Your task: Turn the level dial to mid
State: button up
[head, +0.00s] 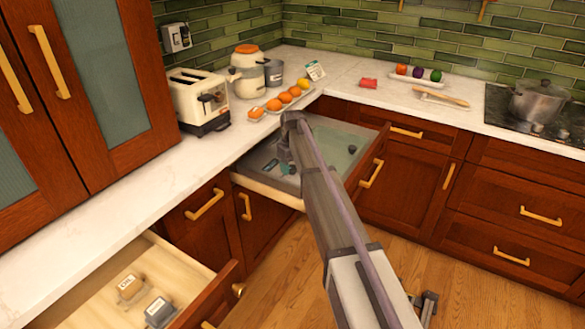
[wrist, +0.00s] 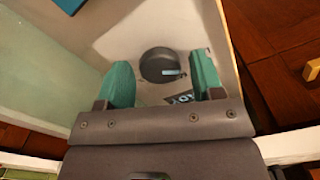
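The dial is a dark round knob (wrist: 157,62) with a pale blue pointer mark on its face, pointing to the right in the wrist view. It sits on a pale floor inside the open drawer (head: 335,130). My gripper (wrist: 162,68) is open, with its two teal fingers apart and the dial between and just beyond their tips. No contact with the dial is clear. A dark label with pale lettering is partly hidden by the right finger. In the head view my gripper (head: 287,167) hangs down into the drawer, and the dial under it cannot be made out clearly.
A small dark knob-like thing (head: 352,149) stands farther right in the drawer. The drawer's wooden walls surround my gripper. A blue flat piece (wrist: 68,4) lies at the wrist view's top left. A toaster (head: 199,101) and a tray of fruit stand on the counter behind.

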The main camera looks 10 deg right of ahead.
jog(key=c, duration=0.8)
jog(key=shift+o, duration=0.2)
jog(key=shift+m, duration=0.4)
jog(key=m, duration=1)
jog(key=shift+m, duration=0.4)
jog(key=o, duration=0.9)
